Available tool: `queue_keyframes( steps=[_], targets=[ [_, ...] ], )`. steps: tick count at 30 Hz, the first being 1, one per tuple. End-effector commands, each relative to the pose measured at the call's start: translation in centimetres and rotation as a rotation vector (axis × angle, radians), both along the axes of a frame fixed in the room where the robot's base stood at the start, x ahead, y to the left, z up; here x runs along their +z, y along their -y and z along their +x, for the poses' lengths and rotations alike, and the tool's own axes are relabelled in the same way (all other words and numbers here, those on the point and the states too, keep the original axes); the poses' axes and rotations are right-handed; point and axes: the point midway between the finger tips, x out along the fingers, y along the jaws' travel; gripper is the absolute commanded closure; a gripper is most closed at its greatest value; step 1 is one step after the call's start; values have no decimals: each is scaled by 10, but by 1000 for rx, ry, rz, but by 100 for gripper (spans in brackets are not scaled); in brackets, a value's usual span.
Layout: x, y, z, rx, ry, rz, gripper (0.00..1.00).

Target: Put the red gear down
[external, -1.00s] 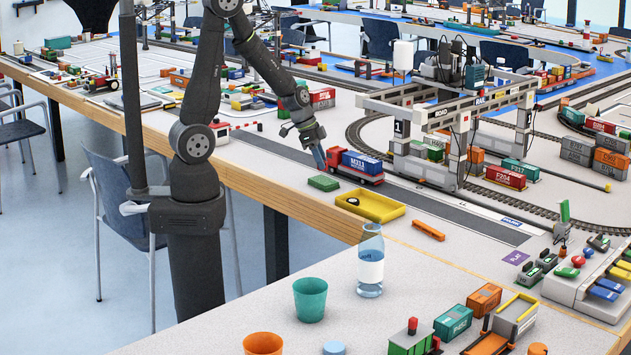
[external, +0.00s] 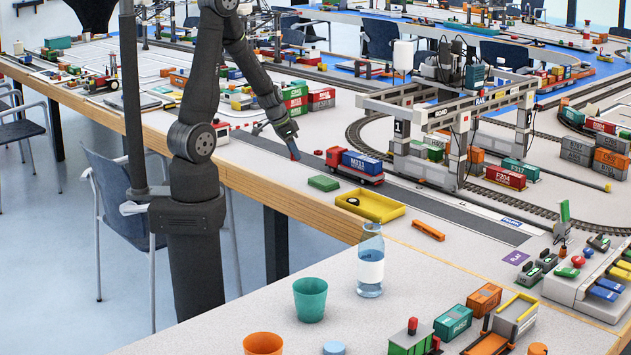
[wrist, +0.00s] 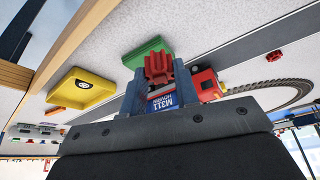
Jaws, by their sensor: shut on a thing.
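The red gear (wrist: 158,66) is held between the fingertips of my gripper (wrist: 160,80) in the wrist view. In the external view only a small red patch of the gear (external: 295,155) shows at the tip of my gripper (external: 293,149). My gripper points down over the grey road strip, left of the red truck (external: 337,158) with its blue M311 container (external: 362,163). The gear appears to be above the surface, but its exact height is hard to tell.
A green block (external: 323,183) lies in front of the truck. A yellow tray (external: 386,209) with a small black round part (external: 352,201) stands nearer the wooden table edge. A grey gantry crane (external: 447,107) stands to the right. The road left of the truck looks clear.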

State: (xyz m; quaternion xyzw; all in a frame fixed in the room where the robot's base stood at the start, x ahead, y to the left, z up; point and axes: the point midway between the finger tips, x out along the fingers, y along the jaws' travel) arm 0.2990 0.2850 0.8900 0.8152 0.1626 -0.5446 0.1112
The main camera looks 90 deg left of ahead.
Motion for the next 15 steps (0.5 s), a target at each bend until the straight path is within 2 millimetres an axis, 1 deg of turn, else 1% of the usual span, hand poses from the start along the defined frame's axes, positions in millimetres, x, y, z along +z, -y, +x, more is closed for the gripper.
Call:
queue_keyframes(
  steps=[1, 9, 12, 15],
  targets=[
    [-7, -9, -5, 7, -2, -4, 93],
    [-37, -56, -24, 6, -2, -3, 93],
    [-45, -68, -29, 3, 0, -1, 93],
    [-49, -76, -32, 1, 0, 0, 93]
  ],
)
